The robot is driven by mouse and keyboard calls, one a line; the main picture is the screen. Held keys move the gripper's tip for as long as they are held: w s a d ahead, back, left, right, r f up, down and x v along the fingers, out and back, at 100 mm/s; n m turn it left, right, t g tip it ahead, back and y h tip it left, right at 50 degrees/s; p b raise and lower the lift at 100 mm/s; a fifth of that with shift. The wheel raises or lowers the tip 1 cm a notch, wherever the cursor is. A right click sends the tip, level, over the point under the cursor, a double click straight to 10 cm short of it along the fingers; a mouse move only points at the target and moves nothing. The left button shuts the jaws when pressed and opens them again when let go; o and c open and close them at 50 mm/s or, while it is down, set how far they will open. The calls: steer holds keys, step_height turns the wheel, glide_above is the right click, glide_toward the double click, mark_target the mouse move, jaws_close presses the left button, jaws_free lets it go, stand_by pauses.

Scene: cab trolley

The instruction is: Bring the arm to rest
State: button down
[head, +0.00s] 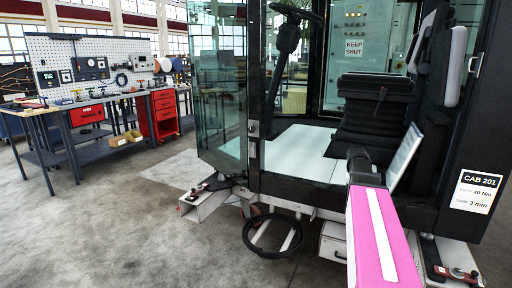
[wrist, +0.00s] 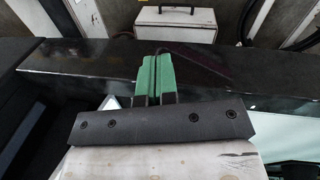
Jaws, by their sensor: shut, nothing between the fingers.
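My gripper (wrist: 153,80) shows in the wrist view with its two green fingers side by side and touching, nothing between them. The fingers lie over a dark glossy beam (wrist: 70,60); I cannot tell whether they touch it. In the head view my pink arm with a white stripe reaches forward from the lower right toward the cab (head: 255,155). The gripper itself cannot be made out in the head view.
The cab has a glass door (head: 218,90), a black seat (head: 375,105) and a dark right post labelled CAB 201 (head: 474,190). A white case (wrist: 175,22) lies beyond the fingers. A workbench (head: 110,98) stands left; floor between is clear.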

steer(key=s+a+f+n, duration=0.1)
steer(key=s+a+f, duration=0.4)
steer(key=a, duration=0.3)
steer(key=s+a+f+n+y, duration=0.1)
steer(key=s+a+f, duration=0.4)
steer(key=a, duration=0.4)
steer(key=s+a+f+n+y, duration=0.1)
steer(key=s+a+f, duration=0.4)
steer(key=a+f, duration=0.2)
steer(key=shift+s+a+f+n, duration=0.15)
steer(key=shift+a+f+n, duration=0.15)
steer(key=shift+a, duration=0.4)
